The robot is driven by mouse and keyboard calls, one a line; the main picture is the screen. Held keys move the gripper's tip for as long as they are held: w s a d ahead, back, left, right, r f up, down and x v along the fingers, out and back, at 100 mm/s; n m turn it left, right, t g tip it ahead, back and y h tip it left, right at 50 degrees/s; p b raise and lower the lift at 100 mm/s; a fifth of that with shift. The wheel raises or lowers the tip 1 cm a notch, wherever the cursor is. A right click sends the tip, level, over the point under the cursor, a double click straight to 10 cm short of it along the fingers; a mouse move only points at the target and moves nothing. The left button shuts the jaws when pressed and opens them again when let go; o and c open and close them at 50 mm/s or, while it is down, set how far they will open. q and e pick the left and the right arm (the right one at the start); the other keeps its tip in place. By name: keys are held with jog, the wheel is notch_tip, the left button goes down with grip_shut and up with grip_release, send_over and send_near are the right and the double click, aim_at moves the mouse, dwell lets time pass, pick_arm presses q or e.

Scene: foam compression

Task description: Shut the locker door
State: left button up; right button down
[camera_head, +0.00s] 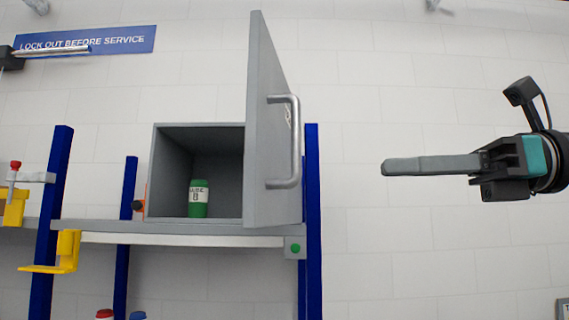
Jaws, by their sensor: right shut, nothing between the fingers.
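The grey locker (155,175) stands on a shelf, its front open. Its door (262,130) is swung wide on the right side of the opening, with a metal bar handle (295,140) on it. A green bottle (198,208) with a white label stands inside the locker. My right gripper (390,167) is at the right, fingers together and pointing left. It is empty and clear of the door and handle, with a gap between them.
The grey shelf (170,228) is held by blue posts (313,230). A yellow bracket (65,250) and a clamp with a red knob (15,190) are at the left. Red and blue caps (104,314) show at the bottom. Open space lies between door and right gripper.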

aim_at(259, 172)
jog(key=w+a, duration=0.1)
jog(key=a, duration=0.3)
jog(key=a+p, duration=0.1)
jog(key=a, duration=0.4)
jog(key=w+a+p, duration=0.1)
jog(key=a, duration=0.3)
jog(key=shift+w+a, duration=0.3)
jog(key=shift+a, duration=0.05)
jog(key=shift+a, duration=0.1)
